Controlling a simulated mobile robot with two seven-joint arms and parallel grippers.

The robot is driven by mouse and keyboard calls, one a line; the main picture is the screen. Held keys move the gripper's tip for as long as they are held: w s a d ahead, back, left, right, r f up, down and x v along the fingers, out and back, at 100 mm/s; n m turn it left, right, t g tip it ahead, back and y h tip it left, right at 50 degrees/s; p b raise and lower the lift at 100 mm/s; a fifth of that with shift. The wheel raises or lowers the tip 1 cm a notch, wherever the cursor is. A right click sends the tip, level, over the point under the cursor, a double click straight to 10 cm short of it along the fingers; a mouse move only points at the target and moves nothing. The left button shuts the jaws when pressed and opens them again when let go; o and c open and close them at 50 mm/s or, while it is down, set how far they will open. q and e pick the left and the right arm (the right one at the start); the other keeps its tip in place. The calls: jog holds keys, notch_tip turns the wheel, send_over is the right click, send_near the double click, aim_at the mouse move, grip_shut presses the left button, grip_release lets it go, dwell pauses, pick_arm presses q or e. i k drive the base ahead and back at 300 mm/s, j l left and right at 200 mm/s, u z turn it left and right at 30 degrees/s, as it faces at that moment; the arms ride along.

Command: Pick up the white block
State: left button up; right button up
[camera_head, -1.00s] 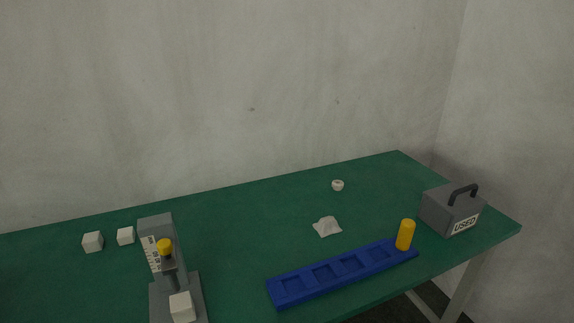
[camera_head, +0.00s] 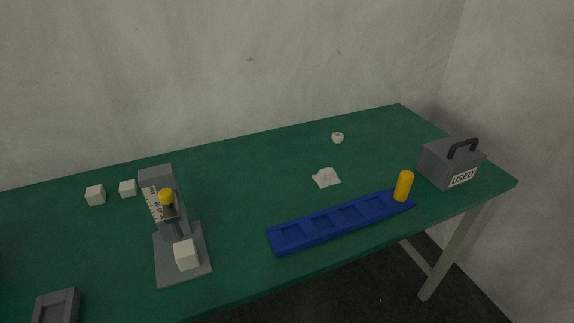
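Several white blocks are in the head view. One white block (camera_head: 186,254) sits on the base of the grey pad printer (camera_head: 172,270), below its yellow-topped head. Two more white blocks, one at the far left (camera_head: 95,195) and one beside it (camera_head: 128,188), stand on the green table behind and left of the printer. Neither of my grippers shows.
A blue tray with square recesses (camera_head: 292,237) lies right of the printer, with a yellow cylinder (camera_head: 403,185) at its right end. A grey box marked USED (camera_head: 435,164) stands at the right. A crumpled white cloth (camera_head: 326,178), a white ring (camera_head: 337,138) and a grey tray (camera_head: 41,308) also lie on the table (camera_head: 240,190).

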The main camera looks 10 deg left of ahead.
aim_at(185, 252)
jog(key=u, duration=1.05)
